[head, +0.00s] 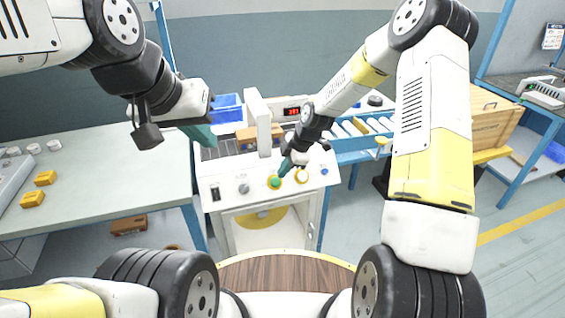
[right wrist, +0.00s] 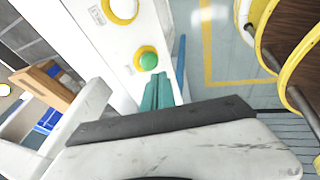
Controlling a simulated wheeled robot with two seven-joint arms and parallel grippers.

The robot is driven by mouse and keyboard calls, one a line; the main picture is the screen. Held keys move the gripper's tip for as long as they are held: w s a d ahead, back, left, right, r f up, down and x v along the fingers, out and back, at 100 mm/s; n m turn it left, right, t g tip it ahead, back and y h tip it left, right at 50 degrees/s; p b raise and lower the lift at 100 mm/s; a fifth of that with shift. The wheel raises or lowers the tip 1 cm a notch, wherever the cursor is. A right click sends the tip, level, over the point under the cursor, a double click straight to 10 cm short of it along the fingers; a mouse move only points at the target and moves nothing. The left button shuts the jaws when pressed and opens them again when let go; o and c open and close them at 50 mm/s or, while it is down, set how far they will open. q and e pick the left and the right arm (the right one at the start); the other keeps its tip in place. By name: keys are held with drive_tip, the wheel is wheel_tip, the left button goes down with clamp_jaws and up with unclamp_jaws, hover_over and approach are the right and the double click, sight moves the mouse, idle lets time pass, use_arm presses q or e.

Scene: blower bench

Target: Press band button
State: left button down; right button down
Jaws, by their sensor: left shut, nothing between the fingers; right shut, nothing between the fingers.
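A white machine front panel (head: 228,190) carries a green button (head: 274,182) in a yellow ring and a second yellow-ringed round control (head: 301,176). Which of them is the band button cannot be told from any label. My right gripper (head: 285,168) is shut, its teal fingertips right beside the green button. In the right wrist view the shut fingertips (right wrist: 158,80) lie just below the green button (right wrist: 149,61); I cannot tell whether they touch. The other yellow-ringed control also shows there (right wrist: 120,8). My left gripper (head: 202,137) is shut and empty, raised left of the machine.
The panel also has a grey knob (head: 243,189), a black switch (head: 215,194) and a blue button (head: 324,171). A brown box (head: 247,138) sits on the machine beside a white upright frame. A worktable (head: 100,180) stands left, a roller conveyor (head: 365,126) right.

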drive_tip(key=v, duration=0.7)
drive_tip(key=shift+d, duration=0.1)
idle(0.4)
drive_tip(key=s+d+r+m+t+h, duration=0.1)
drive_tip(key=s+d+r+m, duration=0.35)
drive_tip(key=r, duration=0.35)
drive_tip(key=s+d+r+m+t+h, duration=0.1)
drive_tip(key=s+d+r+m+h, duration=0.15)
drive_tip(key=s+r+m, duration=0.5)
drive_tip(key=s+d+r+m+t, duration=0.1)
drive_tip(key=s+d+r+m, duration=0.1)
drive_tip(key=s+r+m, duration=0.2)
drive_tip(key=s+d+r+m+t+y, duration=0.1)
drive_tip(key=s+d+r+m, duration=0.2)
drive_tip(key=s, duration=0.7)
drive_tip(key=shift+s+r+m, duration=0.4)
drive_tip(key=shift+r+m, duration=0.4)
drive_tip(key=shift+r, duration=0.15)
idle(0.8)
